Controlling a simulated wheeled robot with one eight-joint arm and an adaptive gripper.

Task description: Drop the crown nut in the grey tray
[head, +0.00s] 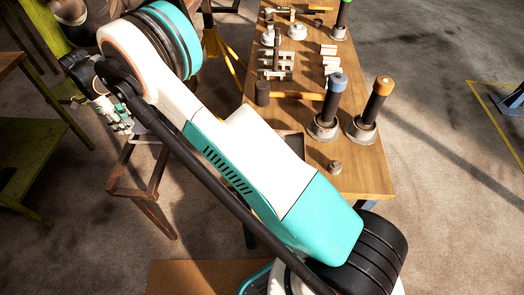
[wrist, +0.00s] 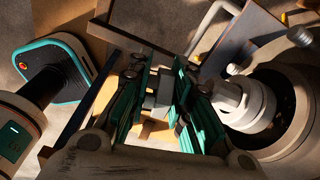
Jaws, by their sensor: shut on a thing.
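My gripper (wrist: 163,92) is shut on a small grey metal piece (wrist: 166,88), which looks like the crown nut; the fingers hide much of it. In the wrist view it is just left of a pale metal hub and spindle (wrist: 246,106), apart from it as far as I can see. In the head view my gripper (head: 118,118) is at the far left, beyond the bench's left side. A flat, shallow thing (head: 291,141) on the bench, mostly hidden by my arm, may be the grey tray; I cannot tell for sure.
The wooden bench (head: 372,178) carries two upright dark-handled tools with blue (head: 337,84) and orange (head: 383,86) tops, a small round metal piece (head: 335,167), a dark cylinder (head: 262,93) and several blocks. A rusty stand (head: 145,195) is below my gripper.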

